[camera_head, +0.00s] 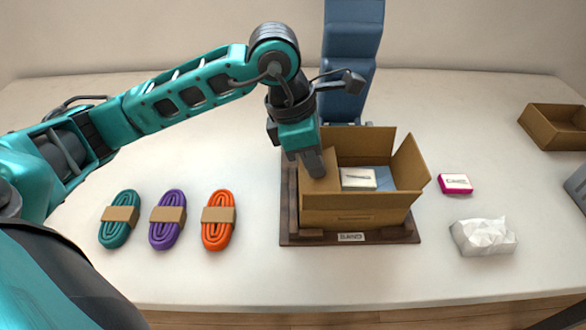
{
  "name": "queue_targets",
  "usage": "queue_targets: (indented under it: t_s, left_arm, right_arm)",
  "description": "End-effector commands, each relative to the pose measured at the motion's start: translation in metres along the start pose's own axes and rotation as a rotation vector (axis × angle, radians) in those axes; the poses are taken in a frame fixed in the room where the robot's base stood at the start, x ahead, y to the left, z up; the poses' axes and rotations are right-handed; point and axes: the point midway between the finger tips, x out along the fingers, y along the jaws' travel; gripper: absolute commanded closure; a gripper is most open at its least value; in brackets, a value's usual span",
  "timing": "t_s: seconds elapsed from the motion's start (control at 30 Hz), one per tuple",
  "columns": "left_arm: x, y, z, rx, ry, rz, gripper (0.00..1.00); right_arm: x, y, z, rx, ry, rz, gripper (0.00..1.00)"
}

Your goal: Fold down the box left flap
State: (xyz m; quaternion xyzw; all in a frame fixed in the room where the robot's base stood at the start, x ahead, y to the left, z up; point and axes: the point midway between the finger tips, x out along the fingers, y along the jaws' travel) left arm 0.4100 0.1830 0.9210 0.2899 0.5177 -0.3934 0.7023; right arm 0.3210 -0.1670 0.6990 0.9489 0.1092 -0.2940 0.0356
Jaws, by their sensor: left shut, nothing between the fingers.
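The open cardboard box (355,217) stands on a dark wooden base with a small label at its front. Its left flap (309,178) leans inward over the left part of the opening. The right flap (411,165) and the back flap (366,141) stand up. Inside the box lie a white packet (358,179) and something light blue. My left gripper (315,168) is shut and empty, pointing down at the left flap. It appears to touch the flap and hides part of it. My right gripper is not in view.
Teal (120,226), purple (167,228) and orange (218,228) cord bundles lie left of the box. A pink-edged packet (455,184), a tissue pack (483,238) and a brown tray (553,132) are to the right. A tall blue object (350,60) stands behind the box.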

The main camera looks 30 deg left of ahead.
Motion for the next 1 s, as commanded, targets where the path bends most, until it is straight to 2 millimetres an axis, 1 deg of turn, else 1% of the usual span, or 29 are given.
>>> queue_targets:
  t_s: [0.27, 0.57, 0.87, 1.0]
  left_arm:
    - [0.001, 0.0, 0.0, 0.0, 0.001, 0.0, 1.0]
    - [0.016, 0.0, 0.007, 0.0, 0.001, 0.0, 1.0]
    - [0.015, 0.0, 0.008, 0.0, 0.001, 0.001, 1.0]
    - [0.019, 0.0, 0.008, 0.0, 0.001, 0.0, 1.0]
  right_arm:
    - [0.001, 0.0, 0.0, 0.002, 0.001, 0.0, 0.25]
    - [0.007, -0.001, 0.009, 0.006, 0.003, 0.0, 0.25]
    - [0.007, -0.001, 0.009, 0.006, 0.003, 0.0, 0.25]
    - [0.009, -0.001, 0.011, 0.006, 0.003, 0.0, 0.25]
